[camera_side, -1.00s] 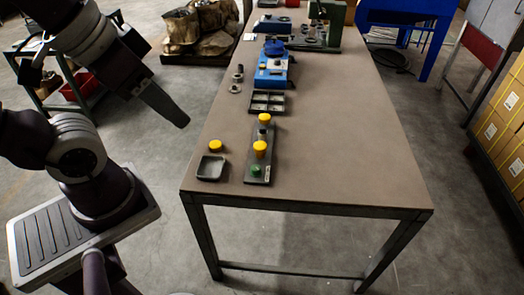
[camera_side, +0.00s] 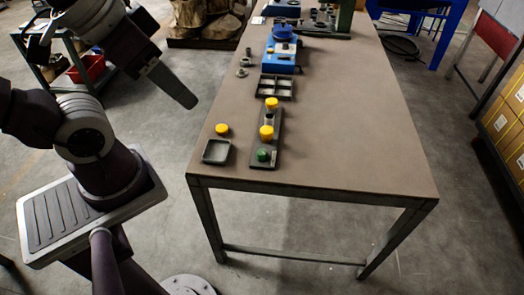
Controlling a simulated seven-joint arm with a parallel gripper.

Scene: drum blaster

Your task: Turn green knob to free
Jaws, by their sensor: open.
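The green knob (camera_side: 263,155) sits at the near end of a dark narrow panel (camera_side: 276,147) on the table, close to the table's near edge. Two yellow caps, a nearer one (camera_side: 266,133) and a farther one (camera_side: 271,103), stand on the same panel. Which way the green knob is turned is too small to tell. My gripper (camera_side: 186,98) is at the upper left, off the table's left side, pointing down to the right. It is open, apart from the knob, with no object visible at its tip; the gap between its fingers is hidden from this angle.
A loose yellow cap (camera_side: 222,130) and a small grey tray (camera_side: 216,151) lie left of the panel. A divided dark tray (camera_side: 275,87) and a blue device (camera_side: 281,55) stand farther back. The right half of the brown table (camera_side: 350,130) is bare.

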